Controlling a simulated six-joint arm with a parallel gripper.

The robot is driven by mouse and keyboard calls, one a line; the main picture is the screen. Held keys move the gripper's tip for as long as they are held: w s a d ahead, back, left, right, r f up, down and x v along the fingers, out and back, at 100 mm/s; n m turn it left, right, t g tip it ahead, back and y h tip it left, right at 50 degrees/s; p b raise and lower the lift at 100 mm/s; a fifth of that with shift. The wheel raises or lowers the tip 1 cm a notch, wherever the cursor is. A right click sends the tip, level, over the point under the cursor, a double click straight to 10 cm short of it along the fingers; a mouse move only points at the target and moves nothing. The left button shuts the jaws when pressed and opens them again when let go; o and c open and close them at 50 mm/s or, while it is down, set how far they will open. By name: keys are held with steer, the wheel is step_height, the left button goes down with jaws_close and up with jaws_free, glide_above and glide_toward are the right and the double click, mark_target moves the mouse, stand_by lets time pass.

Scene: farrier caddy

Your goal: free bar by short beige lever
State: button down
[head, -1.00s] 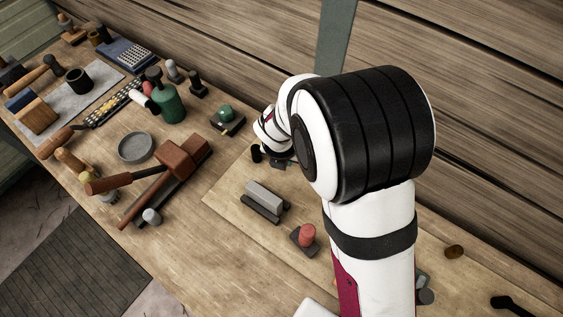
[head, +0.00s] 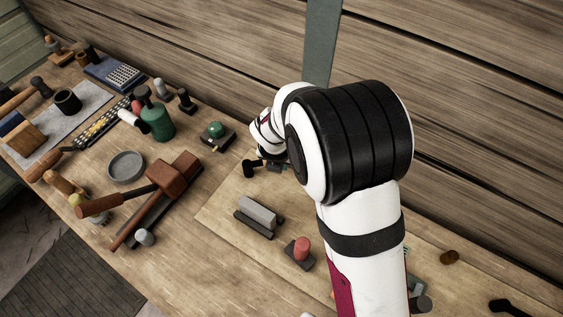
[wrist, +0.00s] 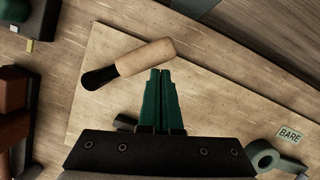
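A short beige lever (wrist: 145,57) with a black end lies across the upper middle of the wrist view. My gripper (wrist: 161,73) has its green fingers together, their tips just below the lever's beige part with no clear hold on it. Whether they touch is unclear. In the head view a black knob-like piece (head: 251,168) shows beside my gripper (head: 275,166), which my arm mostly hides. A light grey bar (head: 260,211) rests on a dark base on the board in the head view; I cannot tell if it is the task's bar.
A red knob on a dark base (head: 300,251) stands in front of the grey bar. A green knob on a dark base (head: 215,133) is behind the board's left edge. A mallet (head: 172,170) lies left. A tape-like ring (wrist: 270,159) and "BARE" label (wrist: 290,134) are at right.

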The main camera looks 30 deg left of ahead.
steer(key=s+d+r, duration=0.2)
steer(key=s+d, duration=0.1)
steer(key=shift+r, duration=0.2)
steer(key=w+d+v, duration=0.1)
steer(key=d+v, duration=0.1)
steer(key=v, duration=0.6)
steer(key=d+r+m+h, duration=0.1)
steer(key=d+r+m, duration=0.2)
steer(key=d+m, duration=0.8)
steer(key=s+d+r+m+g+y, duration=0.1)
steer(key=s+d+m, duration=0.5)
steer(key=m, duration=1.1)
steer(key=s+d+r+m+g, duration=0.2)
steer(key=s+d+m, duration=0.4)
steer(key=m, duration=1.1)
steer(key=shift+s+r+y, duration=0.15)
steer(key=shift+s+y, duration=0.25)
steer(key=shift+s, duration=0.85)
steer(key=c, duration=1.5)
jaws_free()
steer(key=shift+d, duration=0.1)
steer(key=shift+c, duration=0.2)
